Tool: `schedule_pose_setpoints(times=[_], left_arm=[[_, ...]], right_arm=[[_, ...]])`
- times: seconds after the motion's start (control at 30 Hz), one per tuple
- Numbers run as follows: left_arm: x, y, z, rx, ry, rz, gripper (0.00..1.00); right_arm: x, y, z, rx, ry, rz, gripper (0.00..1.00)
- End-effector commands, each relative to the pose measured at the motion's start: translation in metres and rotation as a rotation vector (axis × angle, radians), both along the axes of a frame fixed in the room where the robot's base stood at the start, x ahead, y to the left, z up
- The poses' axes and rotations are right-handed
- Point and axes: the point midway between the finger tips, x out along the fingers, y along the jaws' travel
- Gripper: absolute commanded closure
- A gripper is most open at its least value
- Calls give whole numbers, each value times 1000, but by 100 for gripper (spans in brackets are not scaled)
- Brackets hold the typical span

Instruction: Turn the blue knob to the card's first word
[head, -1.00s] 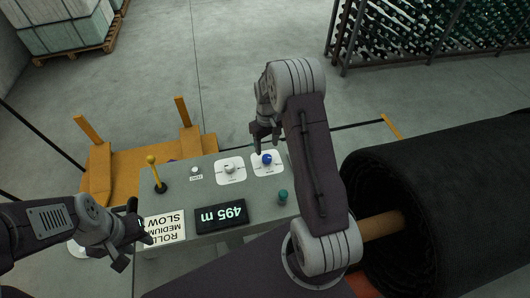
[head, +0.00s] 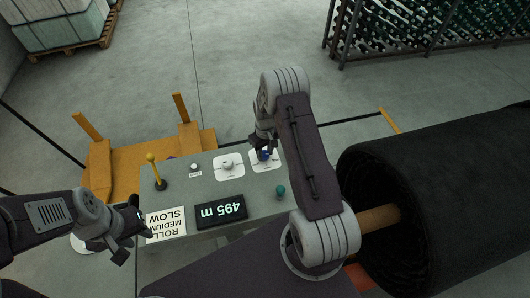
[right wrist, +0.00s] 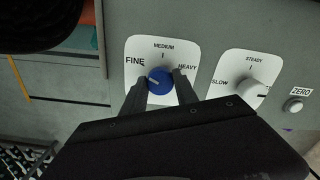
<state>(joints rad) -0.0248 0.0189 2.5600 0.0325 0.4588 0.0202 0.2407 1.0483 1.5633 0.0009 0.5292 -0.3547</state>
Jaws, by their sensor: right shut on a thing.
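The blue knob (right wrist: 160,80) sits on a white plate marked FINE, MEDIUM and HEAVY. A pale mark on the knob seems to point left, towards FINE. My right gripper (right wrist: 161,90) has a finger on each side of the knob and is shut on it. In the head view the knob (head: 265,154) is partly covered by my right gripper (head: 263,147). The card (head: 165,225) lies on the panel's near left, upside down to me, with lines reading ROLL, MEDIUM and SLOW. My left gripper (head: 128,233) is open and empty beside the card.
A white knob (right wrist: 256,89) with SLOW and STEADY labels is beside the blue one. The panel also holds a ZERO button (head: 194,167), a yellow-topped lever (head: 154,170), a 495 m display (head: 221,211) and a green button (head: 281,192). A black netting roll (head: 440,190) stands right.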

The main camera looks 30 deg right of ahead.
Motion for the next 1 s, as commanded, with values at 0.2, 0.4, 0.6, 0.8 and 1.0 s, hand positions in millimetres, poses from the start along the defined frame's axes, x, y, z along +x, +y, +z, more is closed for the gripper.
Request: schedule_pose_setpoints(times=[0.2, 0.4, 0.6, 0.8, 1.0], left_arm=[[0, 0, -2, 0, 0, 0, 64], [0, 0, -9, 0, 0, 0, 64], [0, 0, -17, 0, 0, 0, 64], [0, 0, -25, 0, 0, 0, 64], [0, 0, -31, 0, 0, 0, 64]], right_arm=[[-1, 0, -1, 0, 1, -28, 100], [-1, 0, -3, 0, 2, -130, 100], [-1, 0, -3, 0, 2, -303, 100], [-1, 1, -3, 0, 2, -494, 100], [-1, 1, -2, 0, 4, -682, 100]])
